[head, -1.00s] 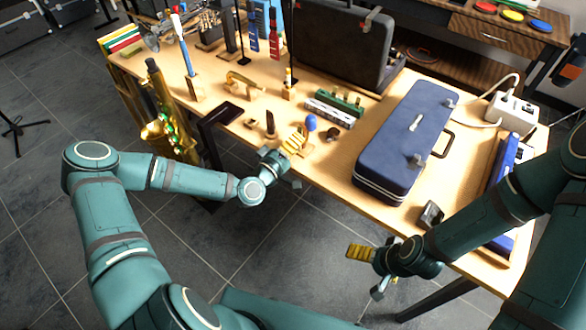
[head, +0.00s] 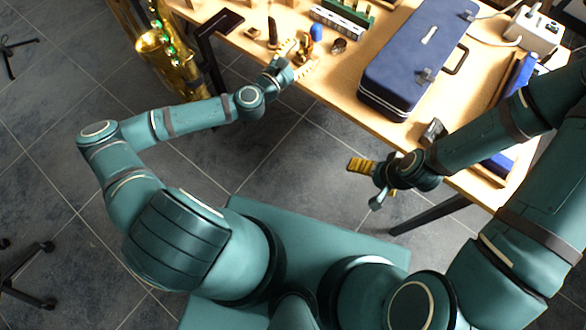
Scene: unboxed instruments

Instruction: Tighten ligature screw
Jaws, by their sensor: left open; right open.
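A small dark upright piece (head: 272,32), which looks like a mouthpiece, stands near the front edge of the table. The ligature and its screw are too small to make out. My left gripper (head: 298,50) is at the table's front edge, just right of and nearer than the dark piece. Its yellow-padded fingers are spread, and I see nothing held. A blue rounded piece (head: 316,32) stands just behind these fingers. My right gripper (head: 362,170) is open and empty, out over the floor in front of the table.
A blue instrument case (head: 415,60) fills the table's right middle. A small brown round piece (head: 339,46) and a white-and-green block (head: 337,22) lie behind the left gripper. A brass saxophone (head: 165,50) stands left of the table. A white power box (head: 533,30) is at right.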

